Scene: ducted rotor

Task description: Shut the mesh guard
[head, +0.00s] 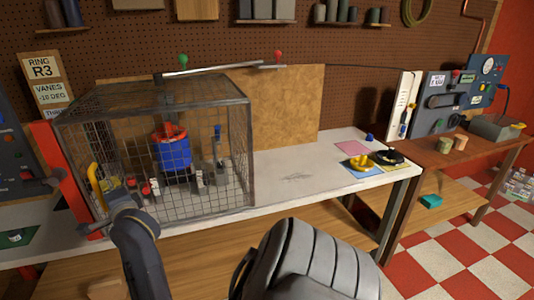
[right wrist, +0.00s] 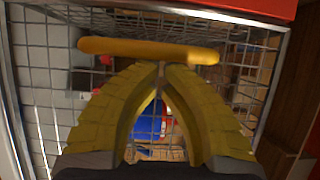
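The mesh guard (head: 215,195) is a grey wire cage on the left of the bench in the head view, around a blue rotor drum (head: 173,152) with a red top. Its yellow handle (head: 96,184) is at its left front. In the right wrist view the handle (right wrist: 150,50) is a level bar in front of the mesh. My right gripper (right wrist: 162,68) has its yellow fingertips together just below the bar, with nothing seen between them; whether they touch it I cannot tell. In the head view it is partly hidden behind the wrist. My left gripper is out of view.
A red post (head: 65,180) stands at the guard's left edge. A metal bar (head: 220,66) runs above its top. To the right, the white bench (head: 295,176) is mostly clear up to the yellow part (head: 360,161) and a black ring (head: 389,157).

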